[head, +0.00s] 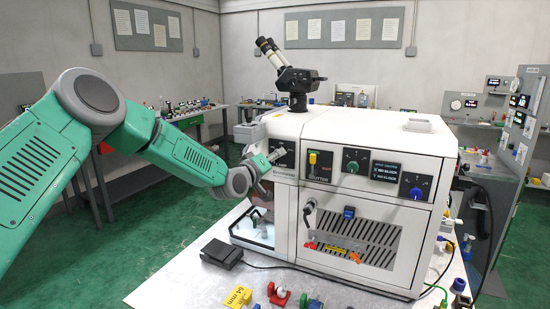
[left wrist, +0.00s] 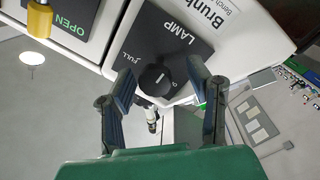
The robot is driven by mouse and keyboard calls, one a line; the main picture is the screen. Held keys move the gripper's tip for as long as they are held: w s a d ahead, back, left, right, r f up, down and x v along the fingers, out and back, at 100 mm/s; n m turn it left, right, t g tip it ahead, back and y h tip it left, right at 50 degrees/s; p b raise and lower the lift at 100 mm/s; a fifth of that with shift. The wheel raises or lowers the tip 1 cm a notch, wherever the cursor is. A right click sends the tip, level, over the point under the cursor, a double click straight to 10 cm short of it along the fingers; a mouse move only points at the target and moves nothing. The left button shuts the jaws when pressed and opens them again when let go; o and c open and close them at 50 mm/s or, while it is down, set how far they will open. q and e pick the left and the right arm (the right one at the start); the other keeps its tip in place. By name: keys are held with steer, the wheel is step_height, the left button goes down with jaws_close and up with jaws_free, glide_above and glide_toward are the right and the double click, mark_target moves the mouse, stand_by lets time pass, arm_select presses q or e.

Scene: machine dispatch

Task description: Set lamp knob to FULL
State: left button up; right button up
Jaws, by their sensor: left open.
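The lamp knob (left wrist: 155,82) is a round black knob on a dark plate (left wrist: 172,40) lettered LAMP in the left wrist view. FULL is printed to one side of it and 0 to the other. A small pale mark shows on its face; I cannot tell exactly which label it points to. My left gripper (left wrist: 160,70) is open, one finger on each side of the knob, with gaps visible. In the head view my left gripper (head: 262,164) is at the machine's upper left front and partly hides the lamp plate (head: 281,153). My right gripper is not in view.
The white machine (head: 370,135) carries a yellow shutter handle (head: 313,158), a green knob (head: 352,167) and a blue knob (head: 416,193) to the right. A microscope head (head: 290,78) stands on top. Loose coloured parts (head: 279,294) and a black pedal (head: 221,253) lie on the table.

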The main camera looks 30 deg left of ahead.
arm_select(q)
steer(key=shift+w, duration=0.15)
steer(key=shift+d, duration=0.1)
jaws_close()
steer(key=shift+f+m, duration=0.1)
steer(key=shift+m, duration=0.2)
steer(key=shift+m+b, duration=0.55)
steer(key=shift+m, duration=0.35)
steer(key=m+b, duration=0.1)
steer(key=m, duration=0.2)
steer(key=shift+m+g, duration=0.3)
steer(key=m+y+b, duration=0.1)
steer(key=m+b, duration=0.1)
steer(key=m, duration=0.3)
steer(key=shift+f, duration=0.1)
steer(key=shift+m+b, duration=0.3)
